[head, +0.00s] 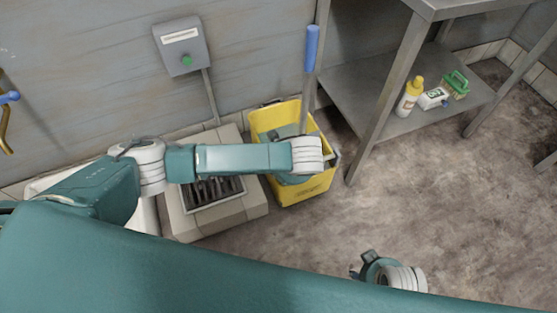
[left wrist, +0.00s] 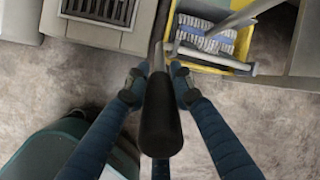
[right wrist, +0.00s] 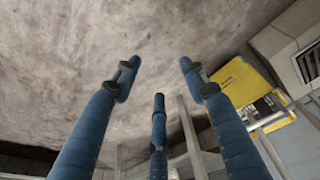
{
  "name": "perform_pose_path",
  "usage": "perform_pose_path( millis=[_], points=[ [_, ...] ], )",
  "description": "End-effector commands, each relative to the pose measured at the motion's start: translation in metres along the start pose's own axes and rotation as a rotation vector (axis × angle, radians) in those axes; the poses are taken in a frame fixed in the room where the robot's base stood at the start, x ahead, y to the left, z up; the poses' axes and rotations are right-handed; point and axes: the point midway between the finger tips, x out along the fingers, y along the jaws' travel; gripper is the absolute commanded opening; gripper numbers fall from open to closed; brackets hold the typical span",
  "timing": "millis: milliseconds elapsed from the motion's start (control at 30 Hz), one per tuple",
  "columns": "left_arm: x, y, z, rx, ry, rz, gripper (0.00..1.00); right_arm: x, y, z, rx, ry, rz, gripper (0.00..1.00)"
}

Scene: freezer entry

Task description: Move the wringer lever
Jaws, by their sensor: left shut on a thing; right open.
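The yellow mop bucket (head: 318,188) stands on the floor by the wall, with a mop in it. The wringer lever (left wrist: 161,125) shows in the left wrist view as a black grip on a metal bar. My left gripper (left wrist: 158,86) has its fingers on both sides of the lever and is shut on it. In the head view my left wrist hides the lever and the fingers. My right gripper (head: 368,266) is open and empty over bare floor, apart from the bucket. The right wrist view shows its spread fingers (right wrist: 158,78) and the bucket (right wrist: 245,82).
A grated floor unit (head: 185,228) stands left of the bucket. A metal shelf table (head: 375,75) stands to its right, holding bottles (head: 408,98) and a green-handled brush (head: 456,84). The blue-topped mop handle (head: 311,50) rises from the bucket. Floor in front is clear.

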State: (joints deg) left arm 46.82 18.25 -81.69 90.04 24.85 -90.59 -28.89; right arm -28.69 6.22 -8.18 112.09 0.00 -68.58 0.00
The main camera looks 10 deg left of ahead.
Motion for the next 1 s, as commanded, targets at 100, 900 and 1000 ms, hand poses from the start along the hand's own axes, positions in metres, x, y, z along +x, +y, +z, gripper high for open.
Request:
perform_pose_path(
  millis=[100, 900, 1000],
  points=[
    [-0.003, 0.009, -0.008, 0.004, -0.033, -0.029, 0.00, 0.021, -0.002, 0.012, -0.002, -0.017, -0.002, 0.43],
    [0.003, 0.024, -0.022, 0.002, -0.112, -0.106, 0.00, 0.059, -0.004, 0.037, -0.007, -0.037, -0.005, 0.43],
    [0.003, 0.024, -0.021, 0.002, -0.112, -0.105, 0.00, 0.059, -0.004, 0.037, -0.007, -0.037, -0.005, 0.43]
  ],
)
